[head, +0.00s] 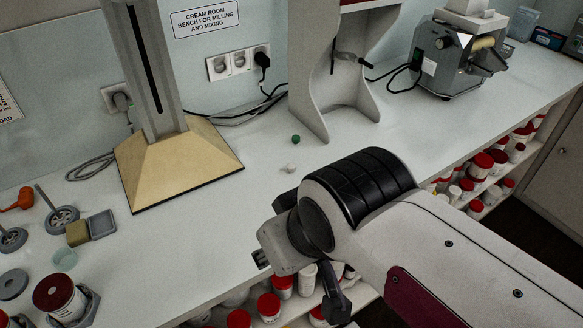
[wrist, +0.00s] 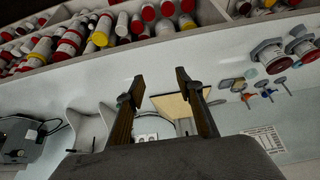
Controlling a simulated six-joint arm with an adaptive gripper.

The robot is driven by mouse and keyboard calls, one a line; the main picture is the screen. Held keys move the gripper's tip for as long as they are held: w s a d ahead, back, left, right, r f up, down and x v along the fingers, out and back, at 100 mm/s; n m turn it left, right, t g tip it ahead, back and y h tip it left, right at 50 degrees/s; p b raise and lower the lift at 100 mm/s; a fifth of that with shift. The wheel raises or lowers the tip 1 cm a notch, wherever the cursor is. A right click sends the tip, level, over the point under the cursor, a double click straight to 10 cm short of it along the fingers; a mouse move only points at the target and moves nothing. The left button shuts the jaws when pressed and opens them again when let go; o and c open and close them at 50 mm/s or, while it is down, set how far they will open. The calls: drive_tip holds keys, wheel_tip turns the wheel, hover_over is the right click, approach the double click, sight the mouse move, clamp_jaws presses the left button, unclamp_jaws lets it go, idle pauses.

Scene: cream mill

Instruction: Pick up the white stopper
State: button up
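The white stopper (head: 291,167) looks like a very small pale piece lying on the white bench, just beyond my arm in the head view. A small green stopper (head: 295,139) stands a little behind it. My gripper (wrist: 159,78) is open and empty in the wrist view, its two dark fingers well apart. In the head view the gripper is mostly hidden behind my wrist, at the bench's front edge, apart from the white stopper and nearer the camera. I cannot make out the white stopper in the wrist view.
A column on a tan base (head: 180,165) stands left of the stoppers. A grey stand (head: 308,95) is behind and right, with a grey mill (head: 455,60) farther right. Jars fill the shelf (head: 480,165) below the bench. Bench around the stoppers is clear.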

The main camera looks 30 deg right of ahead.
drive_tip(key=shift+w, duration=0.1)
drive_tip(key=w+d+f+n+t+h, duration=0.2)
drive_tip(key=w+d+n+t+h, duration=0.15)
drive_tip(key=w+d+n, duration=1.4)
drive_tip(key=w+d+f+n+t, duration=0.1)
drive_tip(key=w+d+f+n, duration=0.45)
drive_tip(key=n, duration=0.25)
drive_tip(key=n+t+y, duration=0.2)
drive_tip(key=n+y, duration=0.2)
drive_tip(key=n, duration=0.4)
approach(291, 168)
drive_tip(key=w+d, duration=0.2)
drive_tip(key=shift+w+d+r, duration=0.2)
drive_tip(key=shift+d+r, duration=0.05)
drive_tip(key=shift+d, duration=0.1)
drive_tip(key=shift+s+a+f+n+t+y, duration=0.1)
drive_tip(key=shift+f+n+t+y, duration=0.15)
drive_tip(key=shift+n, duration=0.35)
drive_tip(key=shift+s+f+n+t+y, duration=0.1)
drive_tip(key=shift+s+f+n+y, duration=0.1)
drive_tip(key=shift+f+n, duration=0.25)
drive_tip(key=shift+s+a+f+n+t+y, duration=0.15)
drive_tip(key=shift+f+n+y, duration=0.1)
drive_tip(key=shift+n, duration=0.35)
drive_tip(key=shift+s+a+f+n+t+y, duration=0.15)
drive_tip(key=shift+n+y, duration=0.1)
drive_tip(key=shift+n, duration=0.35)
drive_tip(key=shift+w, duration=0.1)
drive_tip(key=shift+x, duration=1.2)
